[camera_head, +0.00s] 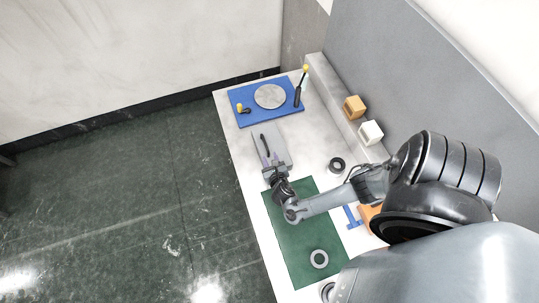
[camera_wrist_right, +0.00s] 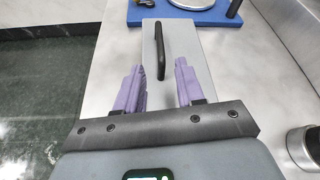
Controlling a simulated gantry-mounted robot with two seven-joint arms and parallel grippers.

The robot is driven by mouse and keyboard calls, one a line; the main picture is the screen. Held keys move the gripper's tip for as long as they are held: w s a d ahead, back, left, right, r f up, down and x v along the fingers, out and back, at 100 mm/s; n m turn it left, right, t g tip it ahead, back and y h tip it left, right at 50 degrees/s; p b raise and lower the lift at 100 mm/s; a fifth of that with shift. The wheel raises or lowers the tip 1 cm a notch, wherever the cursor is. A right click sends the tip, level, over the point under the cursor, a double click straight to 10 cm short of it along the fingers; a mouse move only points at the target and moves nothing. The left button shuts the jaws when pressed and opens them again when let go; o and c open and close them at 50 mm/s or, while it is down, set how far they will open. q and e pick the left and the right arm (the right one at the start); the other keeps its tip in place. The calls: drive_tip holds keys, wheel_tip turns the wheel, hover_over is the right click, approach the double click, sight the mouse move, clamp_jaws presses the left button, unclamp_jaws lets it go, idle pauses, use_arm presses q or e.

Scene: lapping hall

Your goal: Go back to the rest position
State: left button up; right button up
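My right gripper (camera_head: 275,168) reaches in from the right over the near end of a grey block (camera_head: 275,133) with a black handle (camera_head: 264,140). I cannot tell whether the fingers touch the block. My left gripper is not in view.
A blue board (camera_head: 240,117) with a round grey plate (camera_head: 270,96) lies at the far end of the table. A green mat (camera_head: 300,235) carries a ring (camera_head: 319,259). An orange block (camera_head: 354,107) and a white block (camera_head: 371,132) sit along the grey wall panel.

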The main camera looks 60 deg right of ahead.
idle(0.4)
drive_tip(key=shift+s, duration=0.2)
drive_tip(key=s+a+m+g+y+p, duration=0.3)
drive_tip(key=s+a, duration=0.5)
drive_tip(key=a, duration=0.3)
drive_tip(key=w+a+r+m+y, duration=0.1)
drive_tip(key=a+r+m+y, duration=0.25)
drive_tip(key=a+m, duration=0.2)
drive_tip(key=a+r+m+g+y, duration=0.1)
drive_tip(key=a+r+m+y, duration=0.1)
drive_tip(key=r+m, duration=0.7)
drive_tip(key=s+a+r+m+g+y+p, duration=0.1)
drive_tip(key=a+r+m+y, duration=0.1)
drive_tip(key=r+m, duration=0.7)
wheel_tip(320, 180, up, 5)
drive_tip(key=shift+s+a+f, duration=0.1)
drive_tip(key=shift+s+a, duration=0.05)
drive_tip(key=shift+a, duration=0.65)
